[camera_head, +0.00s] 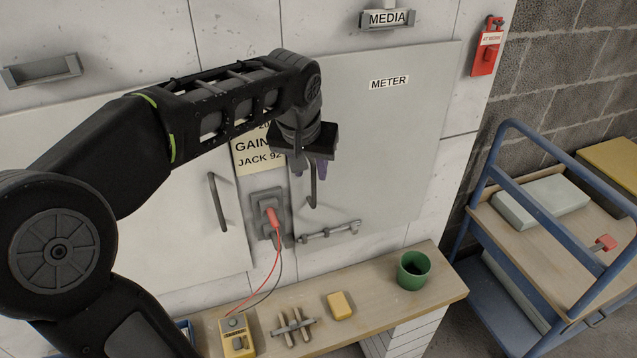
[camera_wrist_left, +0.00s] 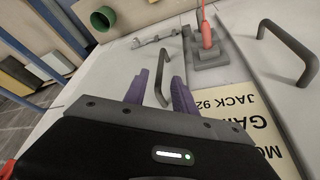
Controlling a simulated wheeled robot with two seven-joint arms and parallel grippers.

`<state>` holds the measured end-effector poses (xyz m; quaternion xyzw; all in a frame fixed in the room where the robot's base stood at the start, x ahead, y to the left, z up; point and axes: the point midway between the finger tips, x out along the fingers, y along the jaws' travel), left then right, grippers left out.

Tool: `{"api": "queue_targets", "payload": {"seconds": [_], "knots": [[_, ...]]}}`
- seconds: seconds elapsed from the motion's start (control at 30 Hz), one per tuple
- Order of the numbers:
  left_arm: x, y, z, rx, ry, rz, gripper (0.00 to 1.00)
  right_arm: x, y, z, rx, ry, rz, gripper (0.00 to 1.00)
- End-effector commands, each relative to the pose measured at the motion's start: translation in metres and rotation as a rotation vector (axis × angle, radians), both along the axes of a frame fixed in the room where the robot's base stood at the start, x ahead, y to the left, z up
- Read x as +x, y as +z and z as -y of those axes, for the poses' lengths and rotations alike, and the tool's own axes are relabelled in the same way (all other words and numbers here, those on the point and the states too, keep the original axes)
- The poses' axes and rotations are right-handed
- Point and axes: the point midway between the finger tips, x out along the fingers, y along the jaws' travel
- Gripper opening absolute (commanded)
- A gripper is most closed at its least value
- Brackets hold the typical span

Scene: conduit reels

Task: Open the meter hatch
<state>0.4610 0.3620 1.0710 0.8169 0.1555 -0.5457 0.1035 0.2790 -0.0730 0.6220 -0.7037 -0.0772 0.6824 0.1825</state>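The meter hatch (camera_head: 400,130) is a pale grey panel labelled METER on the wall, and it looks closed. Its dark bar handle (camera_head: 312,190) is near its left edge, partly hidden by my left gripper in the head view. My left gripper (camera_head: 318,172), with purple fingers, is in front of the hatch at the handle's upper part. In the left wrist view the two fingers (camera_wrist_left: 166,92) are apart and the handle (camera_wrist_left: 160,70) shows between them. I cannot tell whether they touch it. My right gripper is not in view.
A second panel with a handle (camera_head: 217,202) is left of a socket with a red plug (camera_head: 273,217). A small bar latch (camera_head: 328,232) is at the hatch's lower edge. Below, a wooden shelf (camera_head: 375,318) holds a green cup (camera_head: 413,271). A blue trolley (camera_head: 512,250) stands right.

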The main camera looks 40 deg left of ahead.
Motion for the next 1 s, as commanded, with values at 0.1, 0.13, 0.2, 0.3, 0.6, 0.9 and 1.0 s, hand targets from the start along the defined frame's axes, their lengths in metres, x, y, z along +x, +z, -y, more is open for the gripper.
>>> {"api": "queue_targets", "payload": {"seconds": [0.1, 0.13, 0.2, 0.3, 0.6, 0.9, 1.0], "knots": [[0.003, -0.008, -0.001, -0.001, 0.0, -0.003, 0.32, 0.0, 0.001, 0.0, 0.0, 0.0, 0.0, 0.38], [0.004, -0.011, -0.002, -0.002, 0.001, -0.004, 0.32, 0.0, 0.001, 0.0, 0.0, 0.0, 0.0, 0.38], [0.007, -0.02, -0.003, -0.002, 0.001, -0.004, 0.32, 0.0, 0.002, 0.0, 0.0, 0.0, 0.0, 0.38], [0.012, -0.035, -0.005, -0.001, -0.001, -0.006, 0.32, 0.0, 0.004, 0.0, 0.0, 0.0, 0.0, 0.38], [0.026, -0.069, -0.01, -0.002, -0.002, -0.002, 0.32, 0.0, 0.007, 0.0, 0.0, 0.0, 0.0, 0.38], [0.027, -0.071, -0.01, -0.001, -0.001, -0.001, 0.32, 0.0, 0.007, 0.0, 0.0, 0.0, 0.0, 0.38], [0.027, -0.071, -0.01, -0.002, -0.002, 0.0, 0.25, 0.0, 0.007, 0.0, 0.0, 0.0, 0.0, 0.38]]}}
